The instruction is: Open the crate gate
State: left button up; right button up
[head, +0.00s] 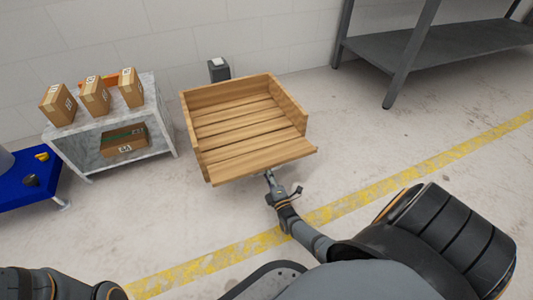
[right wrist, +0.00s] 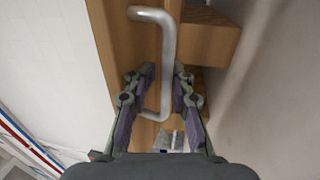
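The wooden crate (head: 192,120) stands on the floor in the middle of the head view, its slatted inside visible from above. Its front panel, the gate (head: 262,158), is on the side facing me and reaches slightly past the end of the right wall; I cannot tell its exact angle. My right gripper (head: 269,174) is at the gate's front edge. In the right wrist view, a bent metal handle (right wrist: 169,55) is fixed to a wooden panel (right wrist: 118,38). The open fingers of my right gripper (right wrist: 161,70) stand on either side of the handle. My left gripper is out of view.
A grey shelf (head: 92,148) with several cardboard boxes (head: 95,95) stands left of the crate. A blue table (head: 30,185) is at the far left. A dark rack (head: 430,45) stands at the back right. The floor right of the crate is clear.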

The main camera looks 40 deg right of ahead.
jog(key=shift+r, duration=0.2)
jog(key=v, duration=0.7)
jog(key=shift+s+f, duration=0.2)
